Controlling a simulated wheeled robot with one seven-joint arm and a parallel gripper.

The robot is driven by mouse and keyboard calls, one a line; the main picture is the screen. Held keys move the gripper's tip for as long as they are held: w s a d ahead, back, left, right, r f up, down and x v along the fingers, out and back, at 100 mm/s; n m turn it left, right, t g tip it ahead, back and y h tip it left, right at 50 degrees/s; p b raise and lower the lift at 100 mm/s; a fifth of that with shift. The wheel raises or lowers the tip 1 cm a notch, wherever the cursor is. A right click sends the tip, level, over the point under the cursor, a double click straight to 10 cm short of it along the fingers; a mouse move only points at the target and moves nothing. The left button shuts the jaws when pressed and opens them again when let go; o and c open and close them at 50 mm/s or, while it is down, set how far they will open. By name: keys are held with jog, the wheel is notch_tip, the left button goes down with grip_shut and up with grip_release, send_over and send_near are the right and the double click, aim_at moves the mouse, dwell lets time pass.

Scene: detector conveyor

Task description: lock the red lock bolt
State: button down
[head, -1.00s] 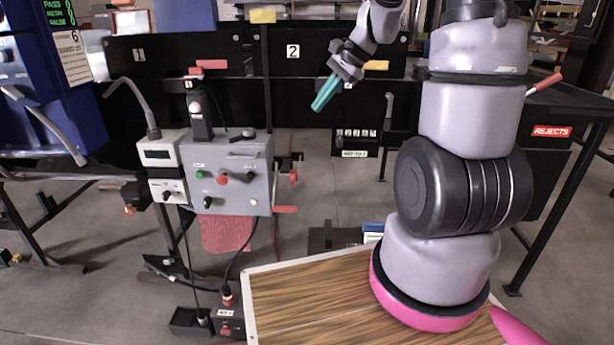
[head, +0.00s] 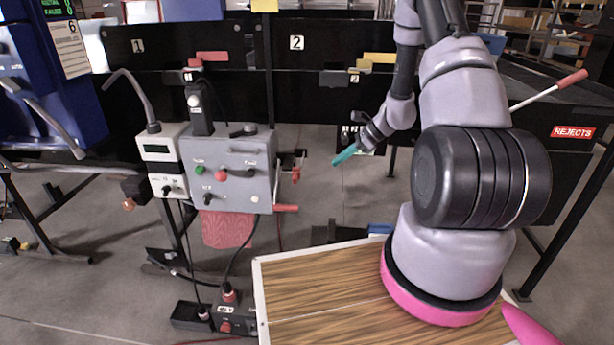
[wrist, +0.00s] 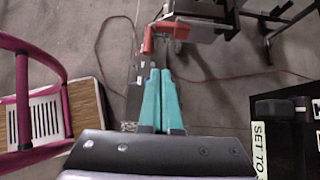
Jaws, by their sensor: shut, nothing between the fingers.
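A small red upright piece (head: 296,175) and a red horizontal handle (head: 286,208) stick out at the right side of the grey control box (head: 232,172). I cannot tell for sure which is the red lock bolt. In the wrist view a red part (wrist: 148,40) shows just beyond my fingertips, beside a grey bracket. My gripper (head: 336,161), with teal fingers, is right of these red parts in the head view, apart from them. Its fingers are together and empty in the wrist view (wrist: 160,72).
The black panel (head: 350,108) marked 2 stands behind my gripper. A wood-topped cart (head: 320,290) is below, near my arm's base. A red cable (wrist: 225,78) lies on the floor. The rejects bin (head: 570,150) is at right. Floor between box and gripper is open.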

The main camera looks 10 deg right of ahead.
aim_at(294, 177)
jog(key=a+r+x, duration=0.2)
jog(key=x, duration=1)
jog(key=shift+w+a+f, duration=0.25)
jog(key=shift+w, duration=0.15)
jog(key=shift+w+a, duration=0.2)
jog(key=shift+a, duration=0.55)
jog(key=shift+w+a, duration=0.25)
jog(key=shift+a, duration=0.45)
